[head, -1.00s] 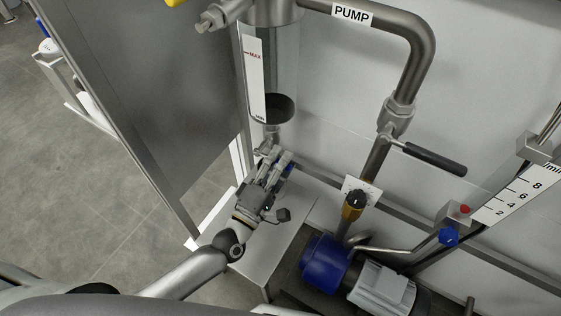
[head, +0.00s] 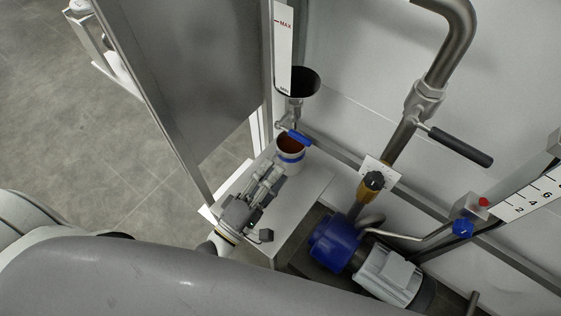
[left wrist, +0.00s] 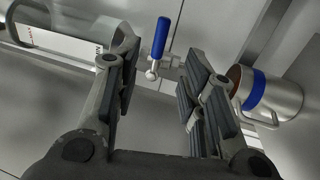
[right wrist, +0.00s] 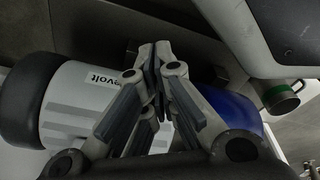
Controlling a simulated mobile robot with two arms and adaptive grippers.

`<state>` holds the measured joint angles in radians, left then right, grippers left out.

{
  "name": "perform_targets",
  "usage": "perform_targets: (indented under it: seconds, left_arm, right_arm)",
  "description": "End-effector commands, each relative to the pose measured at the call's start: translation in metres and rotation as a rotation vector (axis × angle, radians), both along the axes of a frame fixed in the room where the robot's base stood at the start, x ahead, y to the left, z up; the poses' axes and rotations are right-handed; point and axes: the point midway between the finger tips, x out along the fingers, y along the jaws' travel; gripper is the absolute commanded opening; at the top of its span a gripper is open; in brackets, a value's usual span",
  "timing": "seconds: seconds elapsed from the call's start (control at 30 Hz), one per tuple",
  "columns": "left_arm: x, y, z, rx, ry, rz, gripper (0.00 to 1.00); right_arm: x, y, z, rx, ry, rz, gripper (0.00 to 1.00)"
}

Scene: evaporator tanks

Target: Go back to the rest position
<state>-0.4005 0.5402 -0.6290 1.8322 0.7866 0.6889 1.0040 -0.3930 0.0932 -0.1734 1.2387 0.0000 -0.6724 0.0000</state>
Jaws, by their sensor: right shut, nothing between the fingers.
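My left gripper (head: 268,186) is above the small metal table in the head view, just short of a metal cup with a blue band (head: 291,155). In the left wrist view its fingers (left wrist: 158,85) are spread apart with nothing between them. The cup (left wrist: 270,96) is to the right of the fingers there, and a blue-handled valve (left wrist: 160,38) shows beyond them. My right gripper (right wrist: 160,60) shows only in its wrist view. Its fingertips are together and empty, in front of the grey and blue pump motor (right wrist: 75,108).
The small table (head: 290,205) stands under the glass tank's valve (head: 298,137). The blue pump (head: 335,242) with its grey motor (head: 388,275) is right of it. A metal panel (head: 180,75) rises on the left. Open floor (head: 60,120) lies beyond.

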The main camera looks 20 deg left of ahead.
Motion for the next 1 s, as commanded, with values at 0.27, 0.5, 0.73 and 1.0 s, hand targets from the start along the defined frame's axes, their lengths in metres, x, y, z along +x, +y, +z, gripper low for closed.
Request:
perform_targets:
  seconds: [0.27,0.5,0.73,1.0]
  left_arm:
    - [-0.003,0.001,0.000,-0.001,-0.001,0.000,0.38]
    - [-0.003,0.001,0.000,-0.001,-0.001,0.000,0.38]
    - [-0.001,-0.009,0.001,0.038,0.008,-0.021,0.38]
    - [0.001,-0.054,-0.003,0.357,0.052,-0.154,0.38]
  right_arm:
    - [0.000,0.000,0.000,0.000,0.000,0.000,0.00]
    - [0.000,0.000,0.000,0.000,0.000,0.001,0.00]
    - [0.006,0.001,0.007,0.000,-0.006,-0.001,0.00]
    - [0.038,0.006,0.059,0.004,-0.035,-0.007,0.00]
